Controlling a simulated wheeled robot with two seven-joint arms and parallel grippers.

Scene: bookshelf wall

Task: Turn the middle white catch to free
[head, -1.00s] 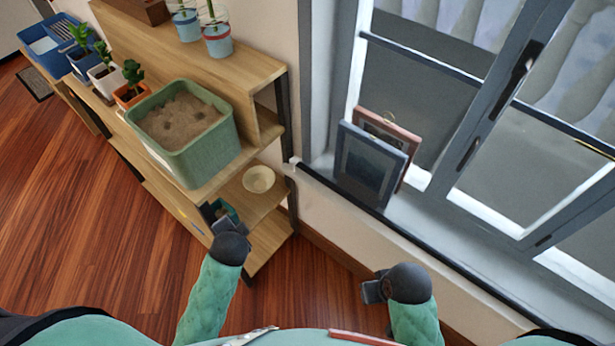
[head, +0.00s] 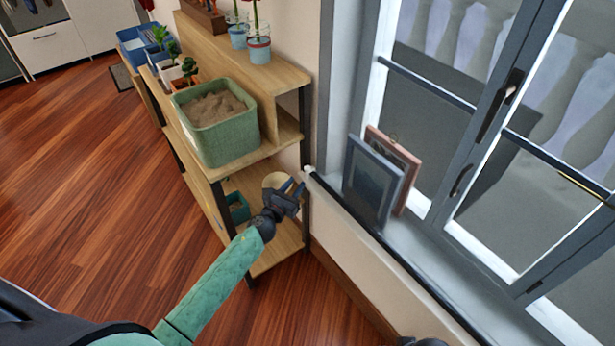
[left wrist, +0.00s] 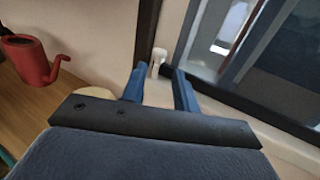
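A small white catch (left wrist: 158,57) stands upright on the pale wall beside a dark post in the left wrist view. My left gripper (head: 293,188) is open and empty, close below and left of that piece. In the left wrist view its two blue fingers (left wrist: 159,80) are apart, with the catch beyond and between their tips. Only a dark sliver of my right arm's end shows at the bottom edge; its fingers are hidden.
Picture frames (head: 372,180) lean on the windowsill (head: 440,265). A red watering can (left wrist: 30,58) shows in the left wrist view.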

